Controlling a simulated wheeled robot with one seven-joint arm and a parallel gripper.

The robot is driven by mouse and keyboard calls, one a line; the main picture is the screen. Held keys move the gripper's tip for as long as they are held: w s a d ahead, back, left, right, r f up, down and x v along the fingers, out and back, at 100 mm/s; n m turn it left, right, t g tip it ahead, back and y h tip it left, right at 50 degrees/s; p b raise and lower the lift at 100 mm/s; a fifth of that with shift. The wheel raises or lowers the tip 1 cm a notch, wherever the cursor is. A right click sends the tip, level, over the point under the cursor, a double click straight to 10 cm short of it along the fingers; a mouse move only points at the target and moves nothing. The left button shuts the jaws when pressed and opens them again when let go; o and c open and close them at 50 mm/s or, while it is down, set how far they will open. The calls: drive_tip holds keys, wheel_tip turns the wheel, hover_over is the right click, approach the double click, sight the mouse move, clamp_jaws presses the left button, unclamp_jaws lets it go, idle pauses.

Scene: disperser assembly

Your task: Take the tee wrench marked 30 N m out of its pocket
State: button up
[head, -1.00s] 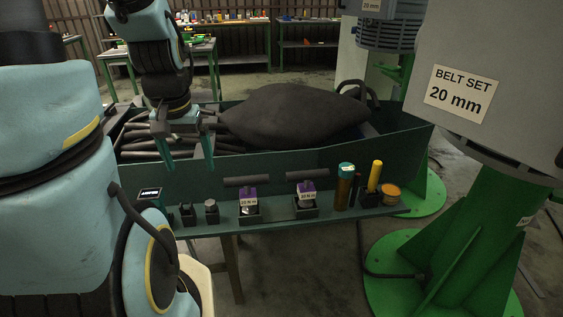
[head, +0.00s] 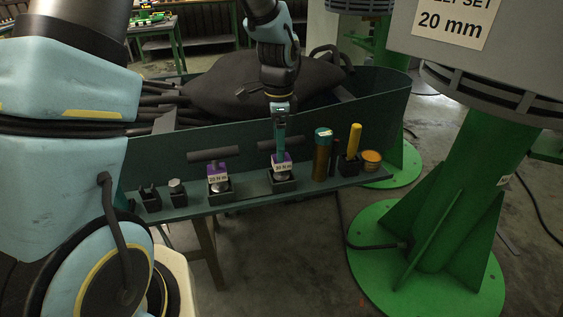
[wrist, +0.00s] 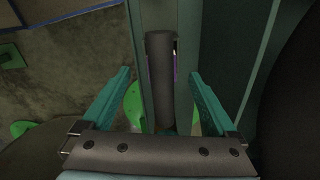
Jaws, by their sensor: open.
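The tee wrench marked 30 N m (head: 283,168) stands in the right of two square pockets (head: 284,185) on the green shelf. It has a dark cross bar and a purple body with a white label. My gripper (head: 280,145) points down at its cross bar, hiding part of it in the head view. In the wrist view, my gripper (wrist: 160,76) is open, with one finger on each side of the dark bar (wrist: 160,82). A gap shows on both sides, and a little purple shows beside the bar. A similar wrench marked 20 N m (head: 219,179) stands in the left pocket.
To the right on the shelf stand a brown bottle with a teal cap (head: 322,155), a yellow-handled tool (head: 354,142) and an orange-topped tin (head: 371,158). Small dark holders (head: 150,200) are at the left. The green trough wall (head: 225,135) rises behind, with a black sack (head: 215,85) above.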

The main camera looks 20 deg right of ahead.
drive_tip(key=p, duration=0.2)
hover_over(280, 174)
drive_tip(key=shift+w+d+f, duration=0.15)
drive_tip(key=shift+f, duration=1.2)
drive_tip(key=shift+w+d+f, duration=0.15)
drive_tip(key=shift+f, duration=1.15)
clamp_jaws()
